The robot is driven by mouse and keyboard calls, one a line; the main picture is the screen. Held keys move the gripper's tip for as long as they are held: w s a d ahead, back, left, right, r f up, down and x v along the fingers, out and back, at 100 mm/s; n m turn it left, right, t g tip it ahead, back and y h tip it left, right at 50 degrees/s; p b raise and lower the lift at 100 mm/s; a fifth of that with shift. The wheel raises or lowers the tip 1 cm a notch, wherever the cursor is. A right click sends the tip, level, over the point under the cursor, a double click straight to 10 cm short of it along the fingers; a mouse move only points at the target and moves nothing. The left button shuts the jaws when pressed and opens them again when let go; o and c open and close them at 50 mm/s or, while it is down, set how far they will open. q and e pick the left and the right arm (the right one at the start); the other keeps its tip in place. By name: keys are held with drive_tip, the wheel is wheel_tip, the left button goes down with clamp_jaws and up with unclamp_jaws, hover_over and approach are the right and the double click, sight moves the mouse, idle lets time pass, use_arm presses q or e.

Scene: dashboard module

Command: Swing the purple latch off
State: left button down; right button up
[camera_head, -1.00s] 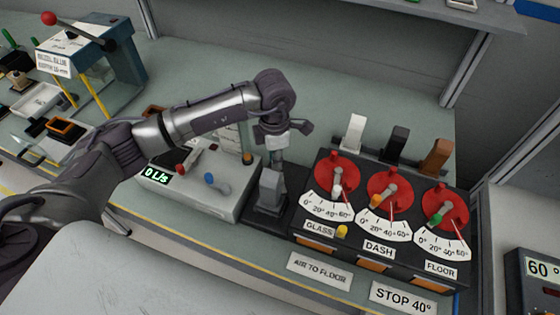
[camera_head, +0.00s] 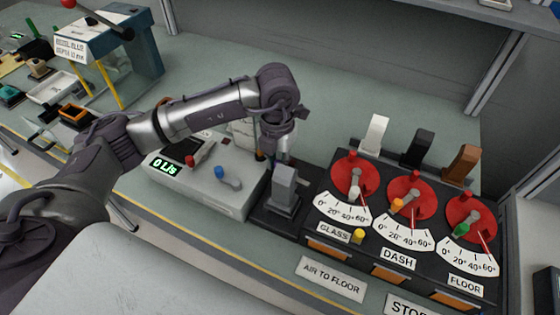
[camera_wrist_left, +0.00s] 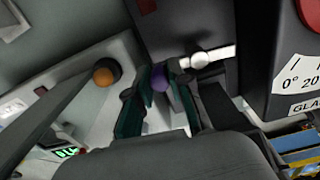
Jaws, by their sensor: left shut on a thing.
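The purple latch (camera_wrist_left: 160,80) shows in the left wrist view as a small purple knob between the two finger pads. My left gripper (camera_wrist_left: 162,76) is shut on it. In the head view my left gripper (camera_head: 281,152) points down just behind the grey upright block (camera_head: 284,185), between the white flow box and the dial panel. The latch cannot be made out there, as my wrist and the block cover that spot. A pale bar with a round white end (camera_wrist_left: 200,60) lies right beside the fingers in the wrist view. My right gripper is not in view.
The dial panel (camera_head: 333,250) with three red dials (camera_head: 353,175) and upright levers stands close on the right. The white flow box (camera_head: 200,190), with red and blue levers, is close on the left. Bench behind my arm is clear.

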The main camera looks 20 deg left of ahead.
use_arm(q)
drive_tip(key=shift+s+n, duration=0.15)
drive_tip(key=shift+n, duration=0.25)
idle(0.3)
drive_tip(key=c, duration=1.1)
unclamp_jaws()
drive_tip(key=shift+o, duration=0.2)
drive_tip(key=shift+r, duration=0.15)
wheel_tip(320, 180, up, 12)
drive_tip(key=shift+s+f, duration=0.1)
drive_tip(key=shift+f, duration=0.1)
